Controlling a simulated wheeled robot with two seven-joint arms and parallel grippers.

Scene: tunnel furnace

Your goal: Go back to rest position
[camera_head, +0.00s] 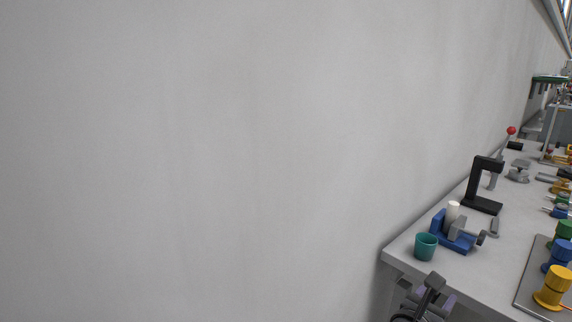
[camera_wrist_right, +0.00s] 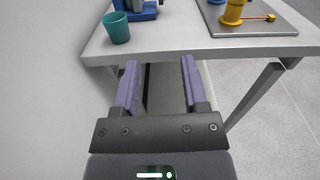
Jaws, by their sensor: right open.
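My right gripper (camera_wrist_right: 160,85) is open and empty in the right wrist view, its two purple-padded fingers apart below the front edge of the workbench (camera_wrist_right: 190,45). In the head view the right gripper (camera_head: 434,300) shows at the bottom, just in front of the bench corner (camera_head: 400,254). The left gripper is not in view. A teal cup (camera_head: 426,246) stands near the bench corner, beyond the right gripper; it also shows in the right wrist view (camera_wrist_right: 117,27).
A blue vise (camera_head: 462,240) holding a white piece (camera_head: 452,211) and a black stand (camera_head: 482,190) are on the bench. A grey tray (camera_head: 527,290) carries green, blue and yellow parts. A plain grey wall (camera_head: 200,160) fills the left. A bench leg (camera_wrist_right: 255,95) stands right of the gripper.

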